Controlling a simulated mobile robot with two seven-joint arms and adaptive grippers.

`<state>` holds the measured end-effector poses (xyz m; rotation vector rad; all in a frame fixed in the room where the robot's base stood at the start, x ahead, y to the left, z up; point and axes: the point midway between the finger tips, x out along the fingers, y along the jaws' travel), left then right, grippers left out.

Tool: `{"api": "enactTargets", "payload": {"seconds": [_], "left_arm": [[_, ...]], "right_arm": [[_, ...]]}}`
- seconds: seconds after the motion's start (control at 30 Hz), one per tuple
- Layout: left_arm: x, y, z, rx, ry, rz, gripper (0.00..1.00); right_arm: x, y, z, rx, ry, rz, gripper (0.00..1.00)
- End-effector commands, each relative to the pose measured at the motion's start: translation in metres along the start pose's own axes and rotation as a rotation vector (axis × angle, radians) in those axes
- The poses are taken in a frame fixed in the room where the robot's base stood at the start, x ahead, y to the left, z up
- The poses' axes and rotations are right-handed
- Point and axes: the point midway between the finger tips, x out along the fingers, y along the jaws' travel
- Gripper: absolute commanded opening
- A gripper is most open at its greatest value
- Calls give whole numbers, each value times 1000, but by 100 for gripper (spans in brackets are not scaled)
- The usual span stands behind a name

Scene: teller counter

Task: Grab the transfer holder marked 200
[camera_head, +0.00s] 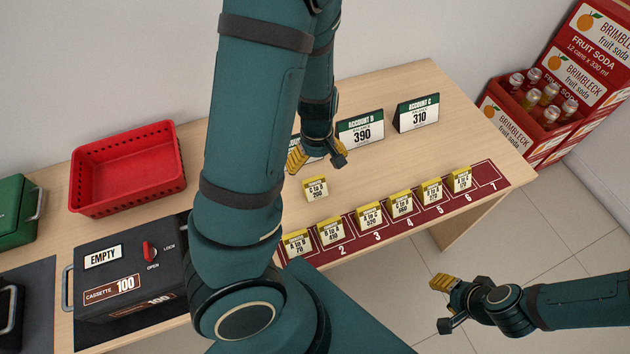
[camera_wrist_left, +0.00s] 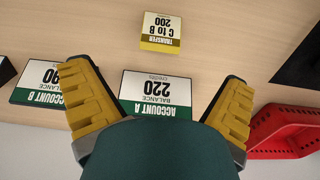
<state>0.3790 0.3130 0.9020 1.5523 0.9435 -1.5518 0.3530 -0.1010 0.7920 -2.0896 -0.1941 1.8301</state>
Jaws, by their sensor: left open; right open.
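The transfer holder marked 200 (camera_head: 315,190), a small yellow and white block reading C to B, stands alone on the wooden counter, behind the red numbered strip. In the left wrist view the holder (camera_wrist_left: 161,31) is upside down near the top centre, beyond the fingertips. My left gripper (camera_head: 318,161) is open and empty, just behind the holder and apart from it. Its yellow-padded fingers show in the left wrist view (camera_wrist_left: 160,82), spread wide. My right gripper (camera_head: 443,305) is open and empty, off the counter's front at the lower right.
Several other transfer holders (camera_head: 368,215) line the red strip (camera_head: 487,180). Account B (camera_head: 361,131) and Account C (camera_head: 418,112) signs stand behind; Account A (camera_wrist_left: 157,95) is near my left gripper. A red basket (camera_head: 127,168) and black cassette (camera_head: 125,265) stand left.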

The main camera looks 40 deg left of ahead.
Motion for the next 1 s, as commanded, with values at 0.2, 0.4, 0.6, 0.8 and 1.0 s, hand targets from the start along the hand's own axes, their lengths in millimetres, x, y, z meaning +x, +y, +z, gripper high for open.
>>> {"api": "enactTargets", "payload": {"seconds": [0.2, 0.4, 0.6, 0.8, 1.0], "left_arm": [[48, -1, 0, -2, -1, -3, 100], [71, -1, 0, -1, -1, -1, 100], [79, -1, 0, -1, 0, 0, 100], [106, -2, -1, -2, -1, -2, 100], [127, -2, -1, -1, 0, -1, 100]], "right_arm": [[24, 9, 10, -5, -19, -2, 47], [32, 12, 13, -8, -26, -3, 47], [36, 13, 14, -9, -27, -3, 47], [51, 19, 12, -10, -20, -3, 47], [60, 22, 11, -11, -15, -2, 47]]}}
